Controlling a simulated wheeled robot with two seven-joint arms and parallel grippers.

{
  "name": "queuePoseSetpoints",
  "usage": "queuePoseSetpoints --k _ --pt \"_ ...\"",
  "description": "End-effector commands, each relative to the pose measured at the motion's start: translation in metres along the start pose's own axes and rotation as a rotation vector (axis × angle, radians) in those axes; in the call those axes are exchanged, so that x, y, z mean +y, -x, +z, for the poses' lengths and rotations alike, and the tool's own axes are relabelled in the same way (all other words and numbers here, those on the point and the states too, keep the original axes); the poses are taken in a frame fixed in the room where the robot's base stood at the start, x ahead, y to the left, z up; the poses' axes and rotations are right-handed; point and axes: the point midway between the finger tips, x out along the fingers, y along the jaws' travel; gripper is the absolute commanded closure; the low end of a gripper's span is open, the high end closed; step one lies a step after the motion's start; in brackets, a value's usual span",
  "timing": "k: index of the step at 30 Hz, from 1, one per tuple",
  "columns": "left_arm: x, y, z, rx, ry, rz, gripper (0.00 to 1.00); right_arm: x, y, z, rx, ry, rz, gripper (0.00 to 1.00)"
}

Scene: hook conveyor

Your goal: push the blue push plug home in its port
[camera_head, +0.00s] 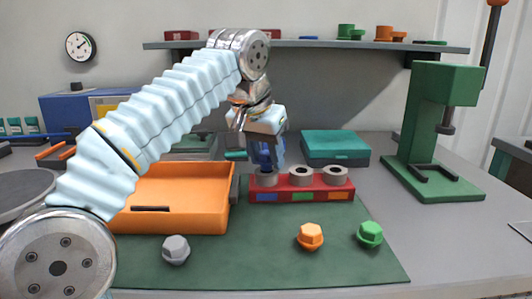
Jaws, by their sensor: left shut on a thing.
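The blue push plug (265,158) is between the fingers of my left gripper (266,163), which is shut on it and partly hides it. The plug is directly over the left grey port (264,179) of a red block (318,196), above a blue label. I cannot tell how deep the plug sits in the port. The block's other two grey ports show dark openings, above a green and an orange label. My right gripper is not in view.
An orange tray (175,213) stands left of the block. A grey (175,249), an orange (310,236) and a green (370,234) plug-like piece lie on the green mat (270,265). A teal box (335,147) and a green press (432,130) stand behind and right.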

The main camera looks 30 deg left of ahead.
Motion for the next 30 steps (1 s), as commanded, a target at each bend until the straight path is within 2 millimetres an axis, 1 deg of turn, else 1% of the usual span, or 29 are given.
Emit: queuePoseSetpoints --k 21,22,27,30 --pt "0.0 -0.0044 0.0021 -0.001 0.0 0.0 0.89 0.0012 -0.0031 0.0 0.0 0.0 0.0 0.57" --pt "0.0 -0.0038 0.0018 -0.001 0.0 0.0 0.55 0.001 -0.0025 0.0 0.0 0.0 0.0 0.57" --pt "0.0 -0.0037 0.0017 -0.001 0.0 0.0 0.3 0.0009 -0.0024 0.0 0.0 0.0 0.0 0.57" --pt "0.0 -0.0037 0.0017 -0.001 0.0 0.0 0.3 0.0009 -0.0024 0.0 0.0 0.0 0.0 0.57"
